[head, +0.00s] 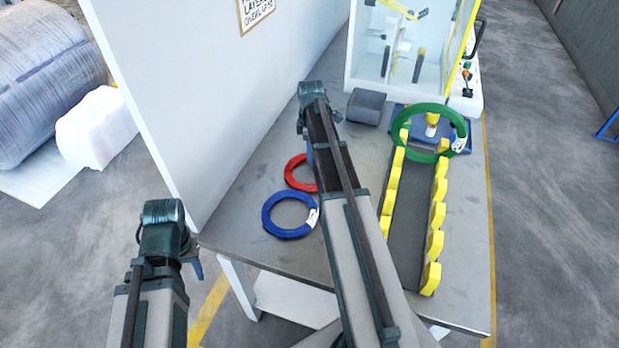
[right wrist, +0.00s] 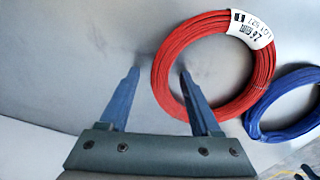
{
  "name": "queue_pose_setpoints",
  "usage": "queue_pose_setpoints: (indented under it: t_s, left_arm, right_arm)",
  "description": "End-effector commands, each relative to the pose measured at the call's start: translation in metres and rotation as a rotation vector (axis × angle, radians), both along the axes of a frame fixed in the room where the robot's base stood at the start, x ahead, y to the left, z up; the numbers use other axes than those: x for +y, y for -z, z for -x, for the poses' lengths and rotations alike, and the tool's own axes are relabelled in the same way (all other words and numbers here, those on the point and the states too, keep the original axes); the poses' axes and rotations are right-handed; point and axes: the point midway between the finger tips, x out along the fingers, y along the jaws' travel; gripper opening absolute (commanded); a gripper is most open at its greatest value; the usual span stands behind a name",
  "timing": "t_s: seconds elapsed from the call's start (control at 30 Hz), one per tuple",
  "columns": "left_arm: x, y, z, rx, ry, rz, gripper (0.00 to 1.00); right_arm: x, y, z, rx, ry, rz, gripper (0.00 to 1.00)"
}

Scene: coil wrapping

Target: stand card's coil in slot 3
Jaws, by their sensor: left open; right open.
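A red coil (head: 300,172) lies flat on the table, partly hidden by my right arm. It also shows in the right wrist view (right wrist: 170,58), with a white printed tag. A blue coil (head: 289,215) lies flat in front of it, also at the right edge of the right wrist view (right wrist: 252,122). A green coil (head: 410,110) is at the far end of the yellow-toothed slot rack (head: 437,215); I cannot tell its slot. My right gripper (right wrist: 157,78) is open, one finger over the red coil's opening, the other outside it. My left gripper (head: 197,268) is open and empty, left of the table.
A card (head: 253,12), cut off at the top, is on the white wall panel (head: 200,90). A grey block (head: 366,106) and a clear-walled machine (head: 405,45) stand at the back. The slots nearer the front look empty. Wrapped rolls (head: 45,80) lie beyond the panel.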

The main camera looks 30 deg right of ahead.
Motion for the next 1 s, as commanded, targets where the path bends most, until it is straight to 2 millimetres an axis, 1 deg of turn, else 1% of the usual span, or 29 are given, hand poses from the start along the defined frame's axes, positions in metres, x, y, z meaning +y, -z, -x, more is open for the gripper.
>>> queue_pose_setpoints:
  t_s: [0.03,0.23,0.37,0.4,0.47,0.5,0.6,1.0]
  left_arm:
    - [0.0,0.0033,0.0,0.0,0.0,0.0,0.5]
    - [0.0,0.0013,0.0,0.0,0.0,0.0,0.5]
    - [0.0,0.0012,0.0,0.0,0.0,0.0,0.5]
    - [0.0,0.0013,0.0,0.0,0.0,0.0,0.5]
    - [0.0,0.0013,0.0,0.0,0.0,0.0,0.5]
    - [0.0,0.0013,0.0,0.0,0.0,0.0,0.5]
    - [0.0,0.0013,0.0,0.0,0.0,0.0,0.5]
    - [0.0,0.0013,0.0,0.0,0.0,0.0,0.5]
  right_arm:
    - [-0.0002,0.0034,0.0,0.0,0.0,0.0,0.64]
    - [-0.0002,0.0013,0.0002,0.0,0.0,0.0,0.64]
    - [-0.0002,0.0013,0.0002,0.0,0.0,0.0,0.41]
    - [-0.0002,0.0013,0.0002,0.0,0.0,0.0,0.34]
    - [-0.0002,0.0013,0.0002,0.0,0.0,0.0,0.23]
    - [-0.0003,0.0013,0.0002,0.0,0.001,0.0,0.15]
    - [-0.0003,0.0013,0.0002,0.0,0.001,0.0,0.0]
    - [-0.0003,0.0013,0.0002,0.0,0.001,0.0,0.0]
